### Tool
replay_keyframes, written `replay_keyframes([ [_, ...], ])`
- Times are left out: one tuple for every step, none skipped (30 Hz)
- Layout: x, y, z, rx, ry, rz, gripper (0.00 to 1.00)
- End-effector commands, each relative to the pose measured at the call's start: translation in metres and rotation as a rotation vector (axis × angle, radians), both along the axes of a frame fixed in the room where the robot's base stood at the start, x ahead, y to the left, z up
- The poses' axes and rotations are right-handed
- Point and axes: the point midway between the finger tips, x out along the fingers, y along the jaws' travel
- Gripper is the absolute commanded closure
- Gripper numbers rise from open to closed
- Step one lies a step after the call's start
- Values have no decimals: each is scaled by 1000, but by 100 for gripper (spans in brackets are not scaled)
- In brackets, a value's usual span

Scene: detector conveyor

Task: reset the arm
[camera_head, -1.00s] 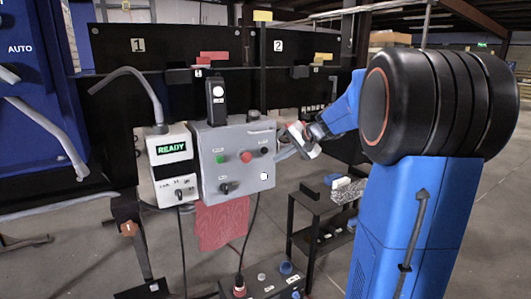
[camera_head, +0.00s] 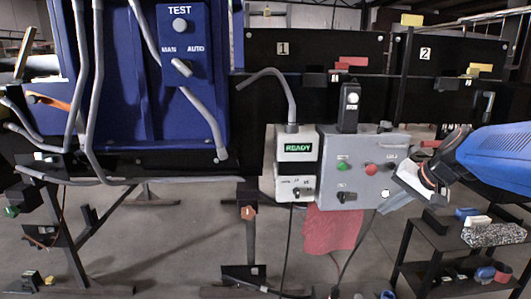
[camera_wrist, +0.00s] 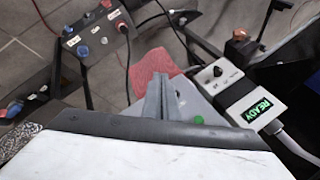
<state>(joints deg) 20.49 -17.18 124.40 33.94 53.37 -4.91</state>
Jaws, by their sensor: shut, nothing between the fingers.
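My arm enters the head view from the right in blue. My gripper (camera_head: 392,204) is in front of the lower right side of the grey control box (camera_head: 328,184). I cannot tell whether the fingertips touch the box.
A white unit reading READY (camera_head: 297,147) stands left of the control box. A red cloth (camera_head: 333,232) hangs below. A black shelf cart (camera_head: 440,241) stands at right, under my arm. A blue TEST panel (camera_head: 180,38) is at upper left. Grey floor is open between stands.

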Motion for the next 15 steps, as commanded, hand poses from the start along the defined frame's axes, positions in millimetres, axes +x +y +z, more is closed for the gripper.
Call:
replay_keyframes([
  [-19, 13, -3, -34, 5, 36, 100],
  [-29, 19, -6, -55, 10, 55, 100],
  [-44, 26, -10, -84, 16, 81, 100],
  [-54, 31, -13, -105, 20, 100, 100],
  [-65, 35, -17, -127, 25, 119, 100],
  [-79, 41, -21, -156, 30, 144, 100],
  [-90, 44, -25, -177, 34, 163, 100],
  [-100, 47, -28, -200, 37, 181, 100],
  [-114, 51, -33, -229, 41, 205, 100],
  [-124, 53, -37, -251, 43, 222, 100],
  [-134, 55, -41, -274, 45, 241, 100],
  [-147, 57, -46, -303, 46, 263, 100],
  [-157, 58, -50, -327, 47, 281, 100],
  [-166, 59, -55, -348, 49, 297, 100],
  [-178, 59, -60, -378, 48, 318, 100],
])
